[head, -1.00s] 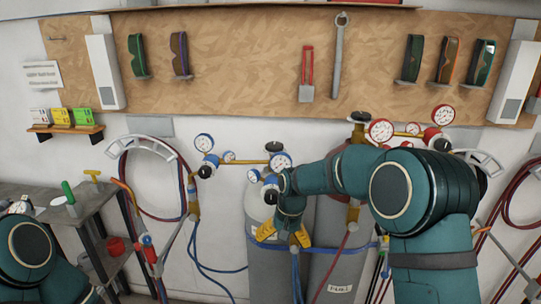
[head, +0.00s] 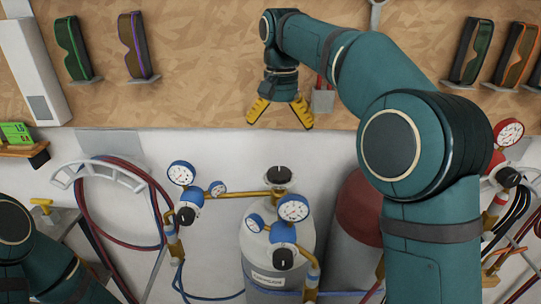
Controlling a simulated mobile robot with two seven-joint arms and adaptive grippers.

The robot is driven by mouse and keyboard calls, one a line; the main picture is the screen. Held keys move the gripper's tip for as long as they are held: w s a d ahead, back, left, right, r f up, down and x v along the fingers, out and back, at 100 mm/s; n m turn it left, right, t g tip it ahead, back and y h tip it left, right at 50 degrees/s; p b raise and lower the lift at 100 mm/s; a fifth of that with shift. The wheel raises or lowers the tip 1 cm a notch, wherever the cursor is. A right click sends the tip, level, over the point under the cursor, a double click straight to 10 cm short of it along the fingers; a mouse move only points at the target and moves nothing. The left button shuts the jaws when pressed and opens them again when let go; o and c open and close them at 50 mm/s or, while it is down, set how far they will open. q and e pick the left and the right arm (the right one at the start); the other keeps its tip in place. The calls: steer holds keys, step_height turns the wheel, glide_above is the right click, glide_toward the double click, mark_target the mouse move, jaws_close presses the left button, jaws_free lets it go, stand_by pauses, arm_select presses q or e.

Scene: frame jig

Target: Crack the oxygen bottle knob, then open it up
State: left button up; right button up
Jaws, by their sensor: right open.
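The grey oxygen bottle (head: 262,247) stands against the wall in the lower middle of the head view. Its dark round knob (head: 280,174) tops the brass valve, with a pale mark on it. A blue regulator with gauges (head: 292,208) sits in front of the valve. My right gripper (head: 280,118) points down with its yellow fingers spread and empty. In the picture it is above the knob, clear of it. My left gripper is out of view; only part of my left arm shows at lower left.
A red-shouldered cylinder (head: 357,215) stands right of the bottle, partly behind my right arm. Another blue gauge set (head: 183,187) and a hose rack (head: 108,172) are on the left. Goggles (head: 72,48) hang on the wooden board (head: 200,90) behind.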

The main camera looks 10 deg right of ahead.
mark_target(279, 173)
step_height(279, 173, down, 13)
steer(key=b, duration=0.4)
steer(key=shift+f, duration=0.2)
steer(key=c, duration=1.2)
